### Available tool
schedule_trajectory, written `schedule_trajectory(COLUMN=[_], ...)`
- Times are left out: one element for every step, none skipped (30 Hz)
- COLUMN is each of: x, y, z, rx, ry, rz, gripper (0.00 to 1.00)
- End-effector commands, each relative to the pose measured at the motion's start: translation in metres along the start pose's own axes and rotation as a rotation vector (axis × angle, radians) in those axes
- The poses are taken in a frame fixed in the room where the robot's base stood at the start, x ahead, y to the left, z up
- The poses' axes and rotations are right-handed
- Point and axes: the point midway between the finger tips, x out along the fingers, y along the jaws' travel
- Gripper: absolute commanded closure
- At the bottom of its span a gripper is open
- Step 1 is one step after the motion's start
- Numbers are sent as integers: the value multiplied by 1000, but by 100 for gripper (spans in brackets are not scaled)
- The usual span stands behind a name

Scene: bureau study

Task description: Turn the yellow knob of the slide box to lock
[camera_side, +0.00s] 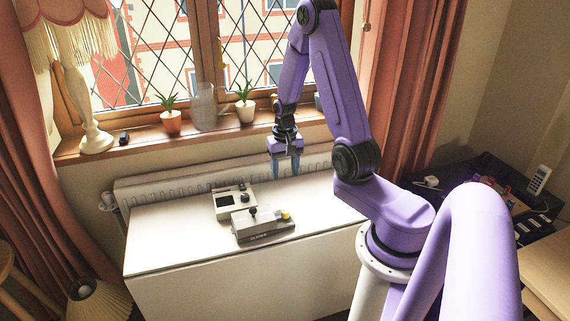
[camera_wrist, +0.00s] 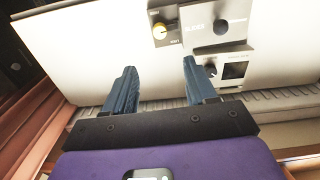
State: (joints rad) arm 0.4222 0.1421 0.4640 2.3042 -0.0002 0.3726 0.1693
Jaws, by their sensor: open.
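The slide box (camera_side: 258,228) is a grey box on the white tabletop, with a black knob on top and a yellow knob (camera_side: 286,215) at its right end. In the wrist view the slide box (camera_wrist: 188,30) is at the top, with the yellow knob (camera_wrist: 160,31) at its left end; small lettering is beside the knob, partly too small to read. My gripper (camera_side: 286,176) hangs fingers down above the table, behind and above the box, apart from it. In the wrist view my gripper (camera_wrist: 158,70) is open and empty, its blue fingertips short of the yellow knob.
A second box (camera_side: 236,201) with a dark screen and a knob stands just behind the slide box; it also shows in the wrist view (camera_wrist: 232,70). A radiator (camera_side: 190,182) and a windowsill with plants lie behind. The white tabletop (camera_side: 165,245) is clear at left.

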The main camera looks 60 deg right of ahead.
Motion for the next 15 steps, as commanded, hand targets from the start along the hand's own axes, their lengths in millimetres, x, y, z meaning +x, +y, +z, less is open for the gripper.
schedule_trajectory(x=[-6,-8,-11,-12,-14,-15,-16,-17,-17,-17,-17,-17,-17,-17,-17], y=[0,0,0,0,0,0,0,0,0,0,0,0,0,0,0], z=[-1,-1,-1,0,0,0,0,0,0,0,0,0,0,0,0], rx=[0,0,0,0,0,0,0,0,0,0,0,0,0,0,0], ry=[4,3,3,2,2,2,1,1,1,0,0,0,0,0,0], rz=[-1,-1,-1,0,0,0,0,0,0,0,0,0,0,0,0], gripper=[44,44,44,44,44,44,44,44,44,44,44,44,44,44,44])
